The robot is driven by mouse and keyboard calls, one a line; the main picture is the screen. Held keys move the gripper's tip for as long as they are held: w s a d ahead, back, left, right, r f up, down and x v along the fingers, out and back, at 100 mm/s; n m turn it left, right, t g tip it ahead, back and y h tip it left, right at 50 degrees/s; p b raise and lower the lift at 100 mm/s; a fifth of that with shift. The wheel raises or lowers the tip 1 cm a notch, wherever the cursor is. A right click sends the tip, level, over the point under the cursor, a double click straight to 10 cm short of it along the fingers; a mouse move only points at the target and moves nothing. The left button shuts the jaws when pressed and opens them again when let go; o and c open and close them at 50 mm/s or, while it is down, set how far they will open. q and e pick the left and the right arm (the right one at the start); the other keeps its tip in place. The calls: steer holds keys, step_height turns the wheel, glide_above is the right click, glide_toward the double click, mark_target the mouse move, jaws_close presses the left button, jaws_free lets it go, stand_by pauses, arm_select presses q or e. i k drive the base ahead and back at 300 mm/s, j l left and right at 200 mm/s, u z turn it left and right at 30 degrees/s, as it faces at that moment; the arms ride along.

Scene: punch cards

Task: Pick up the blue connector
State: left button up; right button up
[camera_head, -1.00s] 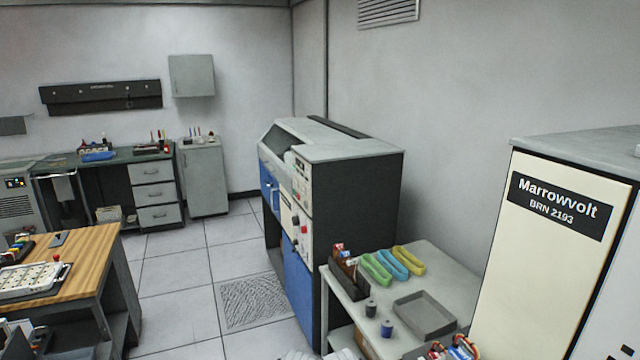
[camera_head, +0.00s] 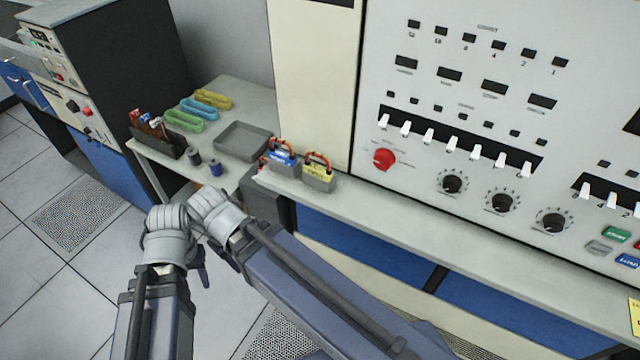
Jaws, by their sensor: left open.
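The blue connector (camera_head: 281,158) is a small grey block with a blue label and red-orange wire loops on top. It stands upright at the left end of the console's pale ledge. A similar connector with a yellow label (camera_head: 318,172) stands just to its right.
The side table carries a grey tray (camera_head: 243,139), two small dark spools (camera_head: 205,164), a dark holder (camera_head: 160,139) and green, blue and yellow open trays. The console panel (camera_head: 440,110) with switches and knobs rises behind the ledge (camera_head: 420,222). The ledge right of the connectors is clear.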

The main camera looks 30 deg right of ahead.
mark_target(287, 164)
steer(key=i+j+z, duration=0.1)
steer(key=z, duration=0.35)
steer(key=j+z, duration=0.25)
steer(key=z, duration=0.2)
steer(key=i+j+z, duration=0.1)
steer(key=z, duration=0.35)
steer(key=j+z, duration=0.2)
steer(key=j, duration=0.4)
steer(key=k+j+z, duration=0.2)
steer(key=j, duration=0.45)
steer(key=j+z, duration=0.2)
steer(key=j, duration=0.4)
steer(key=k+j, duration=0.1)
steer(key=j, duration=0.4)
